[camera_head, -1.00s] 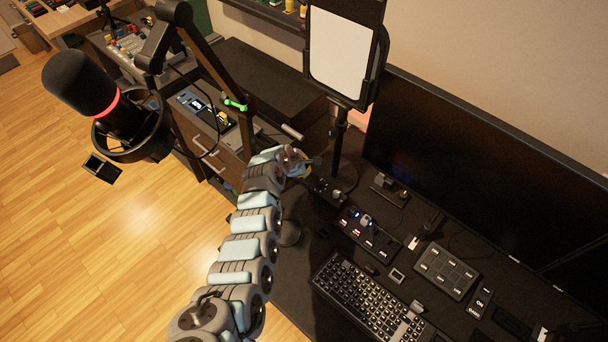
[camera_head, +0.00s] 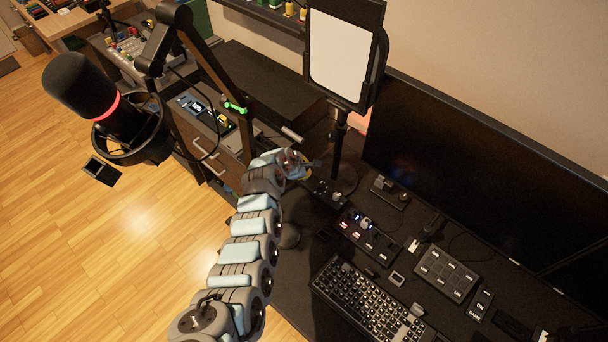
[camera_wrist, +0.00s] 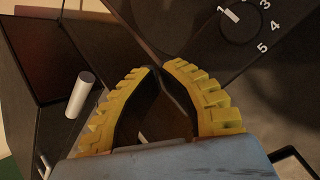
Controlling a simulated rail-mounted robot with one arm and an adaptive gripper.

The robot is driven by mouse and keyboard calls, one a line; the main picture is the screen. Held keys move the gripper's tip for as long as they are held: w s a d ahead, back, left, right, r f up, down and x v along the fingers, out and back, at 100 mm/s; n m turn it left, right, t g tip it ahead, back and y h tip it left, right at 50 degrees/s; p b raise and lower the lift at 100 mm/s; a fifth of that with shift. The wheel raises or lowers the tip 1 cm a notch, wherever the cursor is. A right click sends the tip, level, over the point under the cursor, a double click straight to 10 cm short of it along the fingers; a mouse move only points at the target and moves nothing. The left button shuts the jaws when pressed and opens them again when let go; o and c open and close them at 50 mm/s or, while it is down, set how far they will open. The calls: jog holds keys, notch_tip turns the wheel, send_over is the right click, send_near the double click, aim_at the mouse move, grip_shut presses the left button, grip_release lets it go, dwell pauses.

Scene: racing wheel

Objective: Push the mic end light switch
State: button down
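The microphone (camera_head: 80,85) is black with a glowing red ring and hangs on a boom arm (camera_head: 205,60) at the left of the head view. I cannot make out for sure which part is its light switch. My gripper (camera_head: 312,166) is at the far end of my arm, near the foot of the lamp stand, well to the right of the microphone. In the wrist view my gripper (camera_wrist: 160,68) has its yellow ridged fingers curved together, the tips about meeting, with nothing seen between them. Beyond the tips is a dark surface with a numbered dial (camera_wrist: 240,20).
A pale cylinder (camera_wrist: 80,95) stands left of the fingers in the wrist view. The lamp panel (camera_head: 342,55) rises on its stand behind my gripper. A keyboard (camera_head: 365,300), a button box (camera_head: 445,272) and a monitor (camera_head: 480,170) crowd the desk at right. Wooden floor is open at left.

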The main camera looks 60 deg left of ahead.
jog(key=shift+f, duration=0.1)
dwell(0.3)
jog(key=shift+f, duration=0.4)
dwell(0.4)
jog(key=shift+r, duration=0.15)
jog(key=shift+r+p, duration=0.35)
jog(key=shift+r, duration=0.1)
notch_tip(320, 180, up, 6)
jog(key=p, duration=0.5)
jog(key=shift+p, duration=0.35)
dwell(0.5)
